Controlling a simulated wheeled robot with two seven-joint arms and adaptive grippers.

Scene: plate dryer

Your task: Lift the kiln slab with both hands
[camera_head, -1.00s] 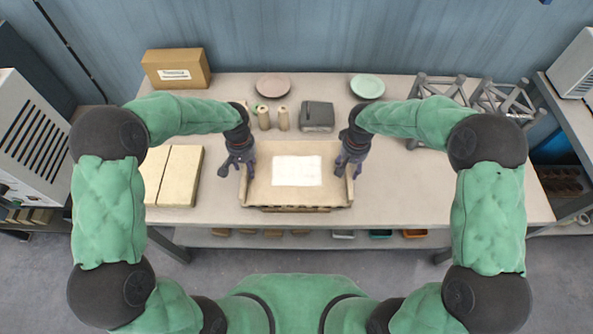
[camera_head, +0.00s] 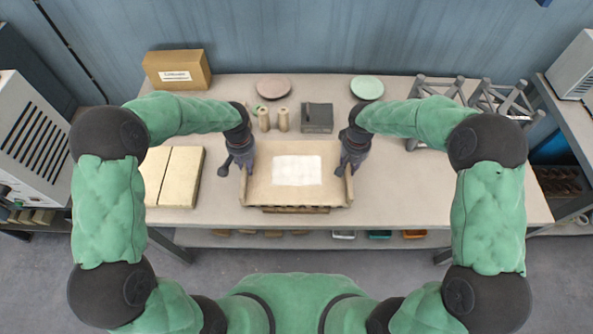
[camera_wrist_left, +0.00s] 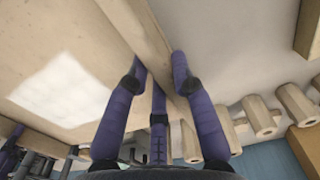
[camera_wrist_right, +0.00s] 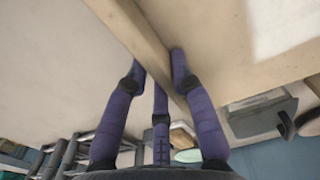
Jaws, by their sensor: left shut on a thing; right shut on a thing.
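The kiln slab (camera_head: 265,198) is a beige board with raised side edges and a white rectangle in its middle. It is level in the head view, near the table's front edge. My left gripper (camera_head: 242,166) is shut on its left edge, and my right gripper (camera_head: 350,166) is shut on its right edge. In the left wrist view, the purple fingers (camera_wrist_left: 160,80) straddle the raised edge of the slab (camera_wrist_left: 40,50). In the right wrist view, the fingers (camera_wrist_right: 160,80) straddle the other raised edge. The slab's underside is hidden.
Pale slabs (camera_head: 180,175) lie on the table (camera_head: 420,190) to the left. Behind are a cardboard box (camera_head: 177,69), a pink plate (camera_head: 273,86), two beige cylinders (camera_head: 283,119), a grey box (camera_head: 317,117) and a green plate (camera_head: 367,87). Grey frames (camera_head: 500,98) stand at right.

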